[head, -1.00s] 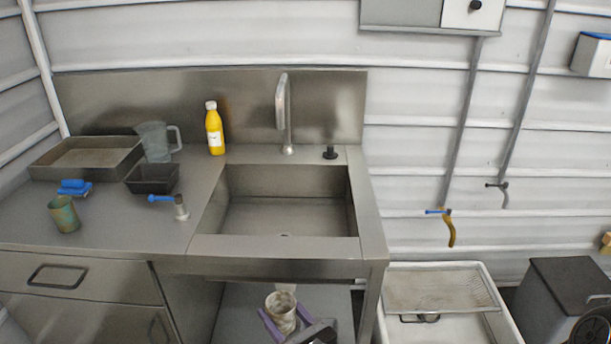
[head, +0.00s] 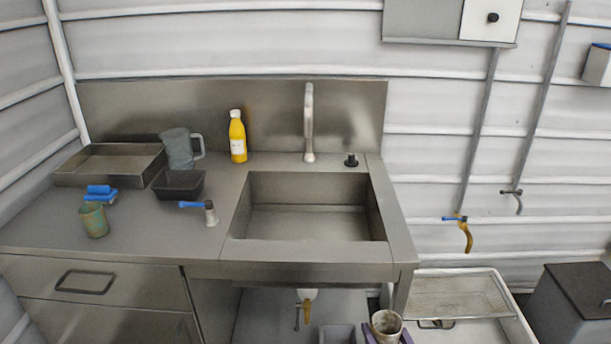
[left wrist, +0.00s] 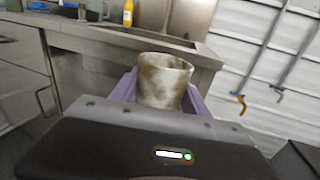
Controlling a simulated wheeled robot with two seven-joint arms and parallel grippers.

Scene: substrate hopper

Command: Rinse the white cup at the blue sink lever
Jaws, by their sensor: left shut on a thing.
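The white cup (head: 387,322), smeared with brown stains, is at the lower edge of the head view, in front of the sink counter and below its top. My left gripper (head: 388,335) is shut on it, with a purple finger on each side. In the left wrist view the cup (left wrist: 163,80) looks upright between the purple fingers; its inside is mostly hidden. The blue sink lever (head: 193,205) sits on a short grey post on the counter, left of the sink basin (head: 308,222). The tall spout (head: 309,125) stands behind the basin. My right gripper is not in view.
The counter's left side holds a green cup (head: 94,220), a blue item (head: 100,194), a black tub (head: 179,185), a grey jug (head: 180,148) and a metal tray (head: 62,180). A yellow bottle (head: 238,138) stands behind. Another blue-handled tap (head: 462,231) is on the wall, right.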

